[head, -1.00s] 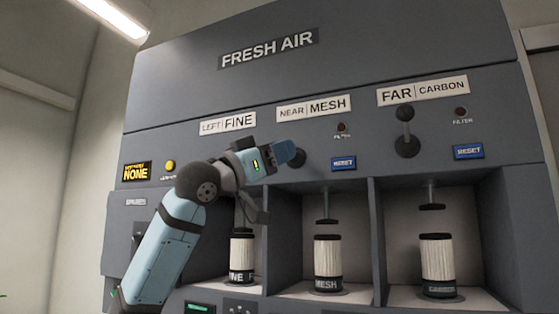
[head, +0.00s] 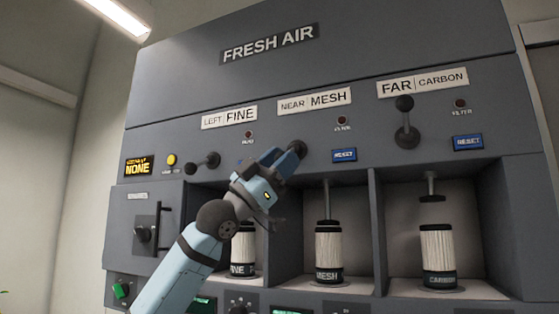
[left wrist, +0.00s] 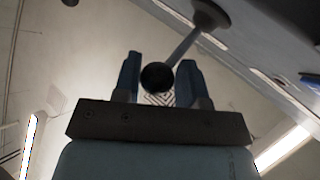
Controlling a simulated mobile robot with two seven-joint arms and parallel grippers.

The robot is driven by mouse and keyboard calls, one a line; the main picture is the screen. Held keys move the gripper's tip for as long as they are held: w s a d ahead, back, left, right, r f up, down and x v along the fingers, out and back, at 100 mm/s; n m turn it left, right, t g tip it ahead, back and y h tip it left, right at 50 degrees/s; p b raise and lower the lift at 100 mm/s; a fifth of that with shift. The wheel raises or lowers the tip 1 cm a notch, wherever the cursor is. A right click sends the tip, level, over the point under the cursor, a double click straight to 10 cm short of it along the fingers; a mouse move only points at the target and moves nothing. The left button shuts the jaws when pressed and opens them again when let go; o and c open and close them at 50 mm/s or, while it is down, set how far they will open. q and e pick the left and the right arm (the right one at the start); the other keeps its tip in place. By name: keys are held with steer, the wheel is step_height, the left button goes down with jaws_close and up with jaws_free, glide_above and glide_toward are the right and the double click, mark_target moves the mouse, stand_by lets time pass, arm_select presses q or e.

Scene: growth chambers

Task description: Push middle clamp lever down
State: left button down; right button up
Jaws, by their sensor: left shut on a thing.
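The middle clamp lever (head: 299,149) is under the NEAR MESH label. My left gripper (head: 289,156) is at it and hides most of the lever. In the left wrist view the lever's round dark knob (left wrist: 158,77) sits between the two fingers, its stem slanting up to the panel pivot. The left gripper is shut on the lever. The middle clamp rod (head: 326,200) is low, its plate seeming to meet the top of the MESH filter (head: 328,248). My right gripper is not in view.
The FAR CARBON lever (head: 404,120) stands upright, its clamp plate above the carbon filter (head: 437,251). The LEFT FINE lever (head: 203,163) points sideways. My arm partly covers the FINE filter (head: 243,255). Blue RESET buttons (head: 344,155) sit on the panel nearby.

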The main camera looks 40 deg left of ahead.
arm_select(q)
steer(key=shift+d, duration=0.15)
steer(key=c, duration=0.9)
jaws_free()
steer(key=shift+o, duration=0.6)
steer(key=shift+d, duration=0.2)
steer(key=shift+s+a+f, duration=0.15)
steer(key=shift+a+f, duration=0.2)
steer(key=b+v, duration=0.5)
steer(key=v, duration=0.8)
steer(key=shift+d, duration=0.15)
